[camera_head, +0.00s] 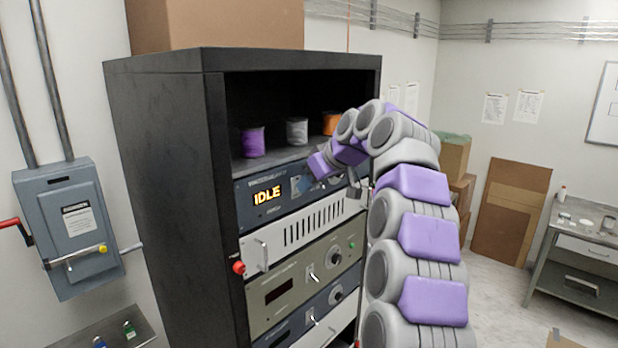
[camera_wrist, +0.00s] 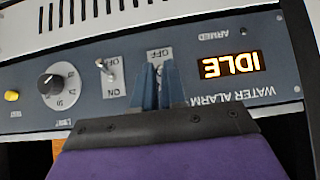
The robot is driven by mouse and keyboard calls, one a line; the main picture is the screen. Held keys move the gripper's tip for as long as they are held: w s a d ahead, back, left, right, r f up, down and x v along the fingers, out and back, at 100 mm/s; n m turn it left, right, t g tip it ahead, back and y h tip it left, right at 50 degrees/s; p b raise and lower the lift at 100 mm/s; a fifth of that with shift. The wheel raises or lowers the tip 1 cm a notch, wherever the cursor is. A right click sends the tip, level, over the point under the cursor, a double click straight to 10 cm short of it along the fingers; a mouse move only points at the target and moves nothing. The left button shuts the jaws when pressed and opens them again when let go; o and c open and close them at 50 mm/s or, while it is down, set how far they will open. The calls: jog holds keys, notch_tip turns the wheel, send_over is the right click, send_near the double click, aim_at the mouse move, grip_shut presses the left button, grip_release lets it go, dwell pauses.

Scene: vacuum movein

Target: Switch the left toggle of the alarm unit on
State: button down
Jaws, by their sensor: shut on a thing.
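The alarm unit (camera_head: 248,215) is a blue-grey rack panel with a lit "IDLE" display (camera_head: 267,196). It fills the wrist view (camera_wrist: 235,40), upside down, with the display at right. My gripper (camera_wrist: 163,75) is at the panel, its two blue fingers closed around the left toggle (camera_wrist: 160,72), the one nearer the display. An "OFF" label shows above it in the picture; the fingers hide its lower label, and its lever position is unclear. The other toggle (camera_wrist: 106,70) stands free, with OFF and ON labels. In the head view my gripper (camera_head: 354,188) is partly hidden by my arm.
The panel's black knob (camera_wrist: 51,83) and yellow button (camera_wrist: 12,96) are left of the toggles in the wrist view. A vented white panel (camera_head: 300,232) with handles sits below. Spools, one purple (camera_head: 253,142), stand on the shelf above. The black rack (camera_head: 165,150) has a solid side.

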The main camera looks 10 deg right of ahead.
jog(key=shift+w+a+r+g+h+p, duration=0.15)
jog(key=shift+r+g+h+p, duration=0.2)
jog(key=shift+p, duration=0.45)
jog(key=c, duration=1.2)
grip_release()
jog(key=shift+w+f, duration=0.1)
jog(key=shift+w, duration=0.05)
